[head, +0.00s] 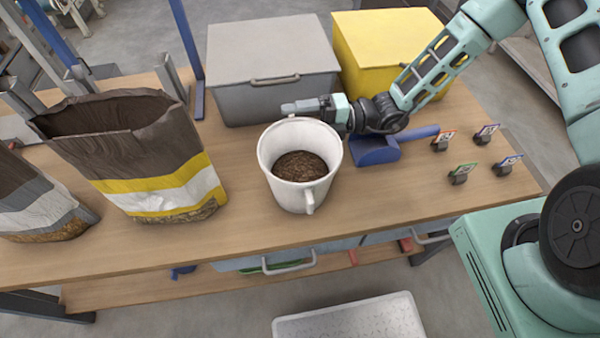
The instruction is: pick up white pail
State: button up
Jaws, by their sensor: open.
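The white pail (302,190) stands upright on the wooden table, near its front edge. It holds brown pellets, and a handle sticks out on its near side. My gripper (292,108) reaches in from the right and is at the pail's far rim. The jaws are open. One finger shows above and behind the rim; the other finger is not clearly visible, and I cannot tell whether the jaws touch the pail.
An open brown bag (140,165) stands to the left, with another bag (35,205) beside it. A grey box (270,62) and a yellow box (380,45) stand behind. A blue scoop (377,151) and several small tagged clips (460,173) lie to the right.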

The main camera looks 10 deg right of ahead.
jog(key=shift+a, duration=0.2)
jog(key=c, duration=1.2)
jog(key=shift+o, duration=0.2)
